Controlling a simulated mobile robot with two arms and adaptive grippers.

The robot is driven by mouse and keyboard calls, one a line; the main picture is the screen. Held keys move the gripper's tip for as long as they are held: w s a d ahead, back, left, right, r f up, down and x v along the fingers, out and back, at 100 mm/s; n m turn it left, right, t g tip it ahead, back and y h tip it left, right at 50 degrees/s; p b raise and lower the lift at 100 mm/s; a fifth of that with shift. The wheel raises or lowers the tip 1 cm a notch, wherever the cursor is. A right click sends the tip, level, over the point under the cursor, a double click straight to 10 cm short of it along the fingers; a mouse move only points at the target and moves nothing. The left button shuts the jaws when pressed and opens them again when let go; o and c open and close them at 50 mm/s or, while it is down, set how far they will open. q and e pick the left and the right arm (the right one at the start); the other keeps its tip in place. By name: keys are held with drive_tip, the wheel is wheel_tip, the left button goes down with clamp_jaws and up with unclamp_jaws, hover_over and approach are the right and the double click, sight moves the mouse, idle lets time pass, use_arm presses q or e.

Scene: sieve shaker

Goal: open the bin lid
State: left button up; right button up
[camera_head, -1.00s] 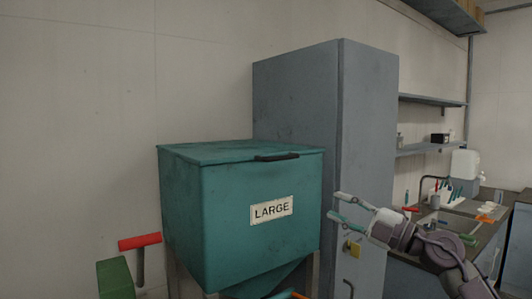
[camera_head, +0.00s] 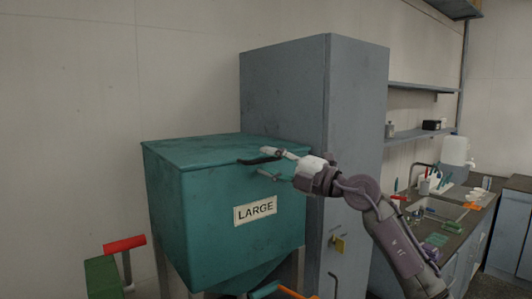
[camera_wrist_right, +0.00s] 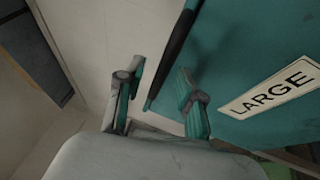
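The teal bin (camera_head: 215,225) with a "LARGE" label stands against the wall. Its flat lid (camera_head: 215,147) lies shut on top. A dark handle (camera_head: 256,161) sticks out at the lid's front edge. It also shows in the right wrist view (camera_wrist_right: 174,52) as a dark bar. My right gripper (camera_head: 266,162) is at the handle, one finger above it and one below. In the right wrist view its fingers (camera_wrist_right: 160,90) are apart, with the bar's near end between them. I cannot tell whether they touch it. My left gripper is not in view.
A tall grey cabinet (camera_head: 350,130) stands right behind the bin. A counter with a sink (camera_head: 438,208) is farther right. A green block (camera_head: 104,278) and a red-handled part (camera_head: 124,244) are at the lower left.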

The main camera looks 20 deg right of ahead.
drive_tip(key=shift+w+a+r, duration=0.1)
drive_tip(key=shift+w+a, duration=0.3)
drive_tip(key=shift+w, duration=0.05)
clamp_jaws()
